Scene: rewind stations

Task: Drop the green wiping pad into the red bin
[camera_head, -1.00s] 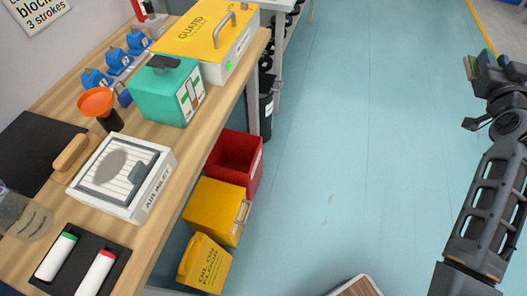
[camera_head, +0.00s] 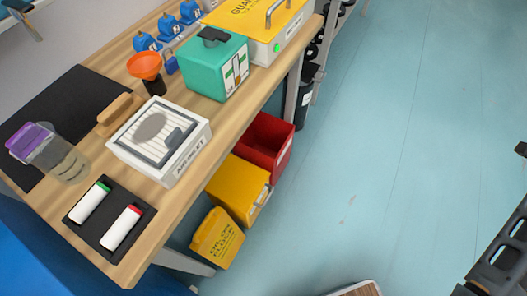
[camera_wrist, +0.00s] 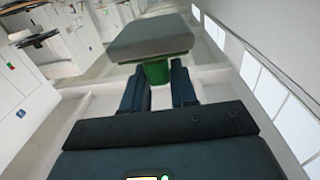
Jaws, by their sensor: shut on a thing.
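In the wrist view, my gripper (camera_wrist: 158,78) is shut on the green part of the wiping pad (camera_wrist: 154,45). The pad has a wide grey slab above a green grip and is held clear of any surface. In the head view, only part of my arm shows at the right edge; the gripper and pad are out of that picture. The red bin (camera_head: 281,158) stands on the floor beside the bench, open at the top, with a pale label on its side. My arm is well to the right of it.
A yellow box (camera_head: 238,190) and a yellow oil container (camera_head: 217,238) stand in front of the bin. The wooden bench (camera_head: 190,208) overhangs near its left side and holds a teal box (camera_head: 215,65) and a white air inlet unit (camera_head: 160,140). Blue floor (camera_head: 390,130) to the right is open.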

